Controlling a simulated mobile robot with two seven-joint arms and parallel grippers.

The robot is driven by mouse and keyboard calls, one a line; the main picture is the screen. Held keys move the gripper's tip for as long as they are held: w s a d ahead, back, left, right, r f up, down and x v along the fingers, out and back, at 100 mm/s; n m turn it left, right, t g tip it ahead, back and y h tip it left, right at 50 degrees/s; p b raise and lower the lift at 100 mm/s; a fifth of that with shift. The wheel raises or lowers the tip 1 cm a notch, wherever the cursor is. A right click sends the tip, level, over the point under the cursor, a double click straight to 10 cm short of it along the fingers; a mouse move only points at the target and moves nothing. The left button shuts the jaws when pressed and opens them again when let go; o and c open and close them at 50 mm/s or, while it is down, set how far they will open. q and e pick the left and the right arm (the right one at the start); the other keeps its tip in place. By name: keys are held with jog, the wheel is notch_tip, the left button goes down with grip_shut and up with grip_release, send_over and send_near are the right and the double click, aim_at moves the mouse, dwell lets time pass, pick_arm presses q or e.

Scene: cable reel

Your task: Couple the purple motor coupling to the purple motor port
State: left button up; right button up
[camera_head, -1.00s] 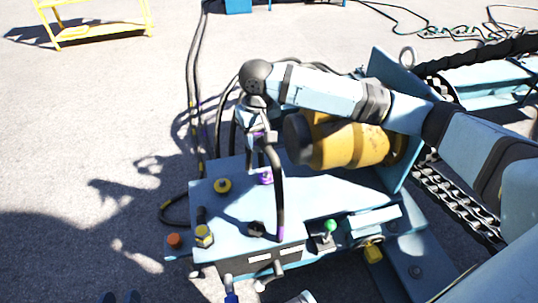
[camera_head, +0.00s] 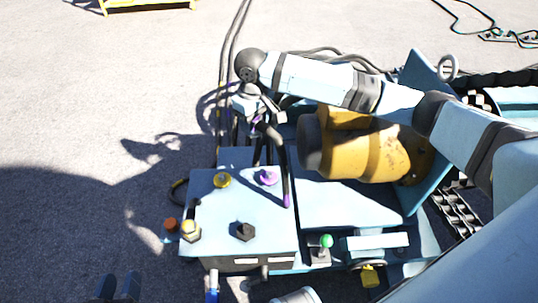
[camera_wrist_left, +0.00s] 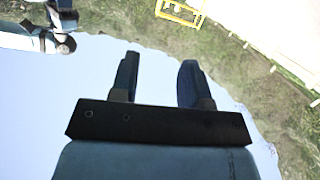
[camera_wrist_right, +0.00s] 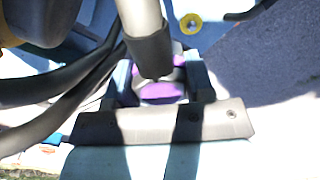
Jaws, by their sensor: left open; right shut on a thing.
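My right gripper (camera_head: 262,122) comes in from the right and points down behind the blue box (camera_head: 215,205). In the right wrist view it is shut on the purple motor coupling (camera_wrist_right: 160,91), which sits between the fingers with a dark hose end in front of it. The purple motor port (camera_head: 268,178) is a purple disc on the box top, nearer the camera than the coupling and apart from it. A dark hose with a purple band (camera_head: 287,200) hangs beside the port. My left gripper (camera_head: 119,288) is open and empty at the bottom left; its fingers (camera_wrist_left: 158,82) show apart.
A yellow cap (camera_head: 222,180) and a black hex fitting (camera_head: 245,231) stand on the box top near the port. A yellow motor (camera_head: 360,145) is close on the right. Hoses (camera_head: 228,85) run behind the gripper. Ground at left is clear.

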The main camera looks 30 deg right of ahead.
notch_tip(320, 180, down, 7)
jog(key=w+d+n, duration=0.1)
jog(key=w+n, duration=0.1)
jog(key=n, duration=0.7)
jog(key=n+p, duration=0.2)
jog(key=n, duration=0.9)
send_over(269, 172)
notch_tip(269, 172, down, 10)
jog(key=shift+a+r, duration=0.1)
pick_arm(q)
notch_tip(269, 172, down, 5)
jog(key=s+a+g+y, duration=0.2)
pick_arm(e)
jog(key=shift+f+n, duration=0.5)
jog(key=shift+f, duration=0.2)
jog(key=shift+f+b, duration=0.3)
jog(key=shift+b, duration=0.2)
jog(key=shift+f+b, duration=0.85)
jog(key=shift+b, duration=0.15)
jog(key=shift+s+f, duration=0.1)
jog(key=shift+f, duration=0.15)
pick_arm(q)
jog(key=w+d+r+t+h, duration=0.2)
jog(key=d+r+t, duration=0.1)
jog(key=r, duration=0.4)
jog(key=shift+w+h, duration=0.2)
jog(key=shift+h, duration=0.1)
pick_arm(e)
jog(key=shift+f, duration=0.85)
